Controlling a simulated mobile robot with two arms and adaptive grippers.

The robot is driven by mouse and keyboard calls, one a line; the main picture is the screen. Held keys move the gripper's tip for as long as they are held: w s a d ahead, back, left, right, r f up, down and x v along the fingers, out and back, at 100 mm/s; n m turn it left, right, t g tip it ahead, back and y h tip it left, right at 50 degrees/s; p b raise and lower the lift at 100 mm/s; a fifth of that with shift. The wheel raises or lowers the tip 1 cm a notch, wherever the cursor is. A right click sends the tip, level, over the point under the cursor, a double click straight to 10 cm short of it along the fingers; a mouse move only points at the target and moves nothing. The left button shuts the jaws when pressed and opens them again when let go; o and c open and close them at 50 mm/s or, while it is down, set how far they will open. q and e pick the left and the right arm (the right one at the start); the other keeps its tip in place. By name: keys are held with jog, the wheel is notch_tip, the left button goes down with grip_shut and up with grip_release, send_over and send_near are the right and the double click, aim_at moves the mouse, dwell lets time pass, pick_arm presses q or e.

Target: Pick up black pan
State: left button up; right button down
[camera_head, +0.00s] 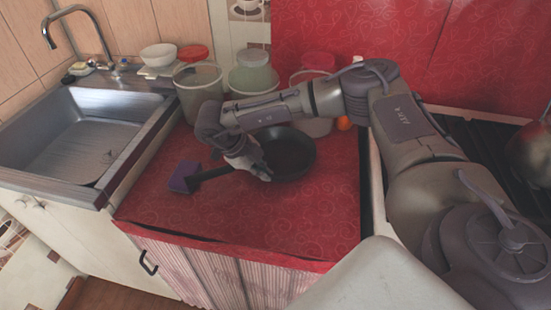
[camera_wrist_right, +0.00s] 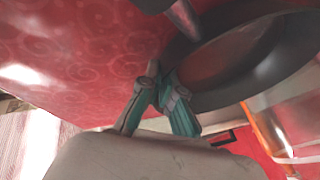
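My right gripper (camera_head: 262,172) is at the near left side of the pan, close to where the handle joins. In the right wrist view its two teal fingers (camera_wrist_right: 160,78) are close together at the pan's rim. The pan (camera_wrist_right: 235,62) fills the upper right there, with its handle (camera_wrist_right: 184,20) at the top edge. I cannot tell whether the rim is pinched between the fingertips. My left gripper is not in view.
A purple block (camera_head: 184,177) lies by the handle's end. Several containers, among them a clear one (camera_head: 199,93), stand behind the pan. An orange item (camera_head: 344,123) is behind right. A sink (camera_head: 85,130) is left, a dark stove (camera_head: 480,145) right. The counter front is clear.

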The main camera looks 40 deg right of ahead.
jog(key=shift+w+r, duration=0.1)
jog(key=shift+r, duration=0.2)
dwell(0.4)
jog(key=shift+r, duration=1.1)
jog(key=shift+s+r, duration=0.2)
jog(key=shift+r, duration=0.6)
jog(key=s+a+r, duration=0.1)
jog(key=s+r, duration=0.5)
jog(key=s, duration=0.5)
jog(key=shift+a+r, duration=0.15)
jog(key=shift+r, duration=0.2)
